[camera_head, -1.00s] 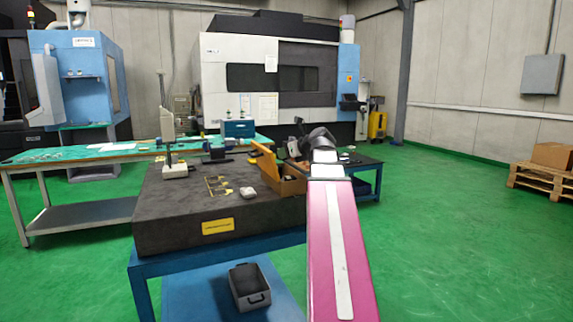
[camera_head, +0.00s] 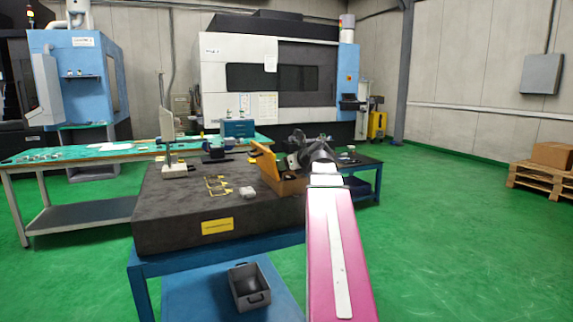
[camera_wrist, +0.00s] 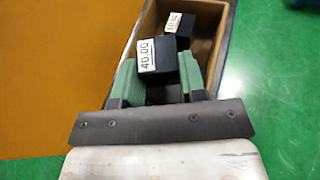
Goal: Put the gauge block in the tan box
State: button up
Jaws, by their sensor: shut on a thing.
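The gauge block (camera_wrist: 157,56) is black with a white label reading 40.00. My gripper (camera_wrist: 157,77) is shut on it, with a green pad on each side. The tan box (camera_head: 291,187) stands open at the right end of the dark stone plate, its lid (camera_head: 264,163) raised on the left. In the wrist view the held block is over the box's opening (camera_wrist: 206,22); its height above the floor is unclear. A second black block (camera_wrist: 180,25) with a white label is inside the box, beyond the held one. In the head view the held block cannot be made out.
The stone plate (camera_head: 170,205) also carries a height stand (camera_head: 173,168), yellow pieces (camera_head: 217,186) and a small pale object (camera_head: 248,192). A grey bin (camera_head: 249,286) is on the shelf below. The raised lid (camera_wrist: 60,70) fills the wrist view's left side.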

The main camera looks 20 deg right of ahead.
jog(key=shift+f, duration=0.1)
jog(key=o, duration=1.2)
jog(key=shift+r, duration=0.25)
jog(key=v, duration=1.2)
jog(key=shift+r, duration=0.3)
